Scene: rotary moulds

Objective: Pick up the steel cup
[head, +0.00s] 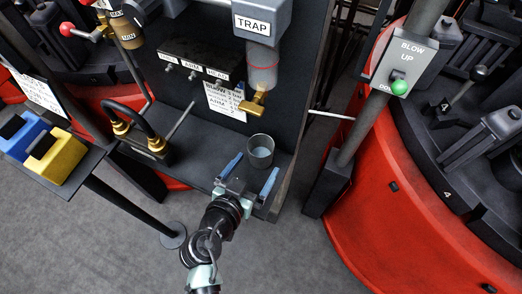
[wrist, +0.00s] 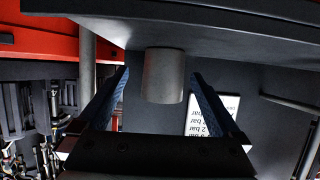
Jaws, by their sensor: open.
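The steel cup (head: 261,146) stands upright on the dark shelf of the panel, below and near the brass tap under the TRAP unit. My gripper (head: 256,164) is open, its two blue fingers pointing at the cup from the front. In the wrist view, the cup (wrist: 164,77) shows as a plain grey cylinder in the gap between the fingertips of my gripper (wrist: 161,74), with space on both sides. The fingers do not appear to touch it. How far the tips reach along its sides is hard to tell.
The brass tap (head: 254,103) hangs above and slightly left of the cup. A hose fitting (head: 146,140) and a slanted rod sit on the shelf's left. A post with a BLOW UP button box (head: 404,62) and a red machine (head: 385,225) stand to the right.

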